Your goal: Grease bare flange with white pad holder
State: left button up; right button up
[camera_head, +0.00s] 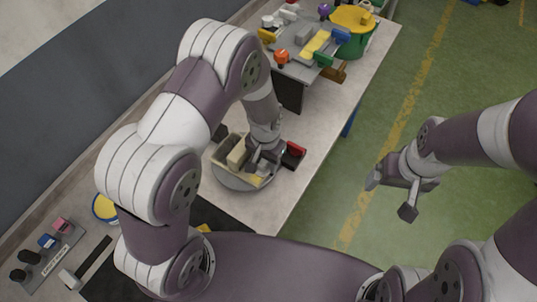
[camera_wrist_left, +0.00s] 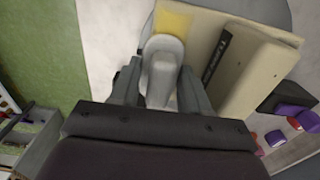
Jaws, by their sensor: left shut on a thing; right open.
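My left gripper (camera_head: 262,150) is over the round grey turntable (camera_head: 225,179). In the left wrist view the left gripper (camera_wrist_left: 160,85) is shut on a white, rounded holder (camera_wrist_left: 163,68). A cream rail block (camera_head: 238,154) stands on the turntable; in the wrist view the cream block (camera_wrist_left: 258,75) has a dark lettered strip along it. A yellow patch (camera_wrist_left: 173,24) lies on the cream flange surface just beyond the holder's tip. The pad's underside is hidden, so I cannot tell whether it touches. My right gripper (camera_head: 391,196) is open and empty over the green floor.
A red and dark box (camera_head: 293,153) sits right beside the turntable. A grey stand (camera_head: 305,40) with coloured items and a green tub with yellow top (camera_head: 352,22) are at the back. A rack (camera_head: 50,252) and a yellow tin (camera_head: 105,208) are at left.

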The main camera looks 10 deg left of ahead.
pick_arm(q)
jog(key=shift+s+a, duration=0.15)
jog(key=shift+s, duration=0.25)
notch_tip(320, 180, up, 8)
jog(key=p, duration=0.6)
jog(key=shift+p, duration=0.4)
jog(key=shift+f, duration=0.2)
